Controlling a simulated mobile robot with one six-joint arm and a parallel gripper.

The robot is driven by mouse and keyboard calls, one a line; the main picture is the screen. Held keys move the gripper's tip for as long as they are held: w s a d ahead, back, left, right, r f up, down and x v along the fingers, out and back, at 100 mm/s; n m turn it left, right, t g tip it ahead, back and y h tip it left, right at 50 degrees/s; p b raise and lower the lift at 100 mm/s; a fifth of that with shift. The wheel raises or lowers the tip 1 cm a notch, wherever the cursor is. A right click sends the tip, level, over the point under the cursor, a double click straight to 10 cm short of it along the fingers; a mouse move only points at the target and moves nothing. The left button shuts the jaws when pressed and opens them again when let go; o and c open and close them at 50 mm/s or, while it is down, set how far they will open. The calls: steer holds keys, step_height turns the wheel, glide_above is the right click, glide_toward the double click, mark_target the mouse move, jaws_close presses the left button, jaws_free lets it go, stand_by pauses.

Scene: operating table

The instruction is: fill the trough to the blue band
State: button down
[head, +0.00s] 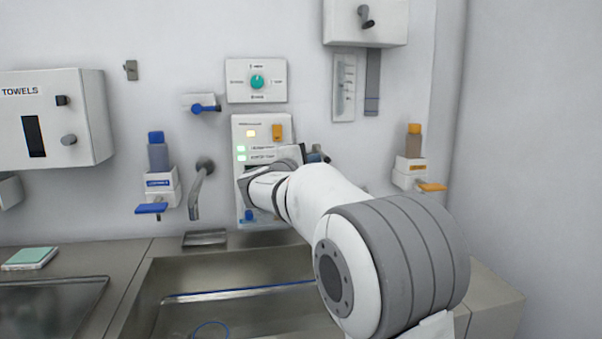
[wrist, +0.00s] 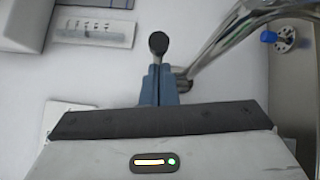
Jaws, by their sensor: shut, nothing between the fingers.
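The trough (head: 222,268) is the grey metal basin at the lower middle of the head view. The blue band (head: 240,291) runs as a thin line along its inner wall. I cannot make out a water level. A bent metal spout (head: 197,190) comes from the wall at the trough's left; a chrome pipe (wrist: 222,48) shows in the wrist view. My gripper (wrist: 159,72) is shut and empty, with blue fingers. A dark round knob on a short stem (wrist: 158,43) shows right at the fingertips; I cannot tell whether they touch it. In the head view my arm largely hides the fingers.
A wall panel (head: 245,128) with lit lamps is behind my arm. Above it is a plate with a green dial (head: 257,82), and left a blue-handled valve (head: 203,106). Dispensers with a blue bottle (head: 158,152) and an amber bottle (head: 413,142) flank the trough. A towel box (head: 88,135) hangs left.

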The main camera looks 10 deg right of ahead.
mark_target(327, 160)
steer(key=shift+s+d+b, duration=0.2)
steer(key=shift+d+b, duration=0.45)
steer(key=shift+d, duration=0.2)
steer(key=shift+s+d+b, duration=0.15)
steer(key=shift+d+b, duration=0.5)
steer(key=shift+d, duration=0.2)
